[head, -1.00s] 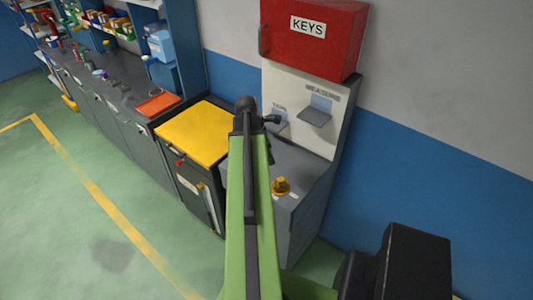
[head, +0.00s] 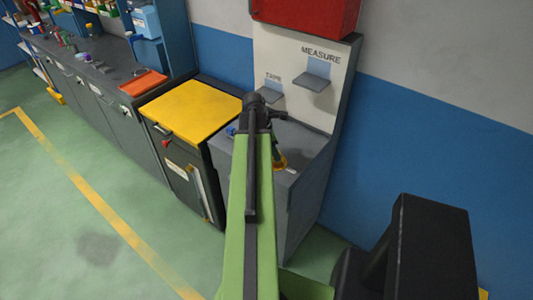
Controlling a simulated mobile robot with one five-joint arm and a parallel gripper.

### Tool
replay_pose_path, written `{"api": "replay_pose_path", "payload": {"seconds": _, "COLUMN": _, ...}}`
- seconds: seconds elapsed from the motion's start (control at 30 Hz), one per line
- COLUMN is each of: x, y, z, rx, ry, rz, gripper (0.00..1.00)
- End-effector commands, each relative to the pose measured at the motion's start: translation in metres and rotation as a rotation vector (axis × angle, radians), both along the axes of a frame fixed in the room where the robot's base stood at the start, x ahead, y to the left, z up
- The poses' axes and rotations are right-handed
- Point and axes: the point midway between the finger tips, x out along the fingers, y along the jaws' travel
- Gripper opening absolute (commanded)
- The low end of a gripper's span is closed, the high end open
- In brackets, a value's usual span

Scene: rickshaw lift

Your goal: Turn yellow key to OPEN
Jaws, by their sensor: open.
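The yellow key (head: 281,160) stands on the grey top of the key station, partly hidden behind my green arm. Its round base shows, but its turn position and any OPEN mark cannot be read. My gripper (head: 279,133) is just past the end of the arm, right above or beside the key. It is open and mostly hidden by the arm, so I cannot tell whether it touches the key.
The station's white back panel (head: 296,75) has grey shelves marked TAPE and MEASURE. A red box (head: 308,12) hangs above. A yellow-topped cabinet (head: 192,107) stands at left, beside a long workbench (head: 85,78) with tools. The green floor (head: 60,215) at left is clear.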

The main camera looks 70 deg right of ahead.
Motion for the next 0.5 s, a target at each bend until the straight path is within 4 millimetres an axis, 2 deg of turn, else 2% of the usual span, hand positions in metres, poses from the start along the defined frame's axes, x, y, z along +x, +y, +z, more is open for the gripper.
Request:
{"api": "replay_pose_path", "payload": {"seconds": 0.03, "x": -0.0015, "y": -0.0014, "z": -0.0120, "rx": 0.000, "ry": 0.000, "rz": 0.000, "gripper": 0.51}}
{"api": "replay_pose_path", "payload": {"seconds": 0.07, "x": -0.0020, "y": -0.0019, "z": -0.0134, "rx": 0.000, "ry": 0.000, "rz": 0.000, "gripper": 0.51}}
{"api": "replay_pose_path", "payload": {"seconds": 0.37, "x": -0.0026, "y": -0.0022, "z": -0.0117, "rx": 0.000, "ry": 0.000, "rz": 0.001, "gripper": 0.50}}
{"api": "replay_pose_path", "payload": {"seconds": 0.5, "x": -0.0024, "y": -0.0022, "z": -0.0118, "rx": 0.000, "ry": 0.000, "rz": 0.001, "gripper": 0.31}}
